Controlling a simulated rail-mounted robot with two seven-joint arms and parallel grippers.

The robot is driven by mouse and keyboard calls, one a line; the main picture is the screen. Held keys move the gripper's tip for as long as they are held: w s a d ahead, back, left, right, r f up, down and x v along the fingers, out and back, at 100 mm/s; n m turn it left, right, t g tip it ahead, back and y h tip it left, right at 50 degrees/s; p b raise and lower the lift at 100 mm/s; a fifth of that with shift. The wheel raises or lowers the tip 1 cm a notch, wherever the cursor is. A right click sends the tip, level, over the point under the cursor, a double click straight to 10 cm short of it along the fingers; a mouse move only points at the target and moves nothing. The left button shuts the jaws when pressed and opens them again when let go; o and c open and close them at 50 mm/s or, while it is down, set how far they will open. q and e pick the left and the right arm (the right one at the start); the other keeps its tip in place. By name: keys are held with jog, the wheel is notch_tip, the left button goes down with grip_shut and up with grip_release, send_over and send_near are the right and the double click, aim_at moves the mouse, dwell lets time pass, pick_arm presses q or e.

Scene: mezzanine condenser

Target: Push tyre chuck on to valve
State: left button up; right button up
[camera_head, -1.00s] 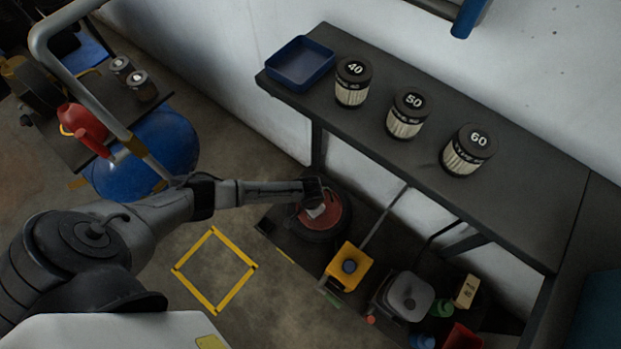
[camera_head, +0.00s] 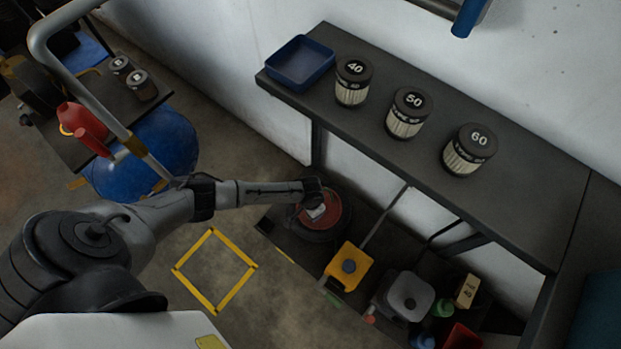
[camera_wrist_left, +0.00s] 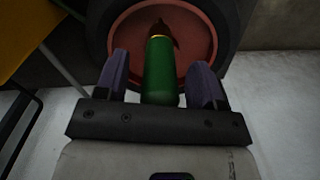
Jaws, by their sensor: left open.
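My left gripper (camera_head: 316,201) reaches from the left to the wheel (camera_head: 332,212), which has a red rim and a dark tyre, on the low shelf. In the left wrist view the gripper (camera_wrist_left: 160,72) is open, with one finger on each side of a green cylinder (camera_wrist_left: 160,85) with a brass-coloured collar, probably the tyre chuck. It lies in front of the red rim (camera_wrist_left: 195,35); a small brownish tip shows beyond the collar. I cannot tell whether the fingers touch it or whether it meets a valve. My right gripper is not in view.
A bench with a blue tray (camera_head: 299,63) and three filters (camera_head: 407,112) overhangs the low shelf. A yellow can (camera_head: 347,266) and a grey can (camera_head: 405,296) stand right of the wheel. A yellow floor square (camera_head: 214,271) is empty.

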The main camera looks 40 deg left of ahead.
pick_arm(q)
notch_tip(320, 180, up, 12)
jog(key=p, duration=0.6)
jog(key=shift+p, duration=0.4)
jog(key=shift+r+p, duration=0.3)
jog(key=shift+r, duration=0.4)
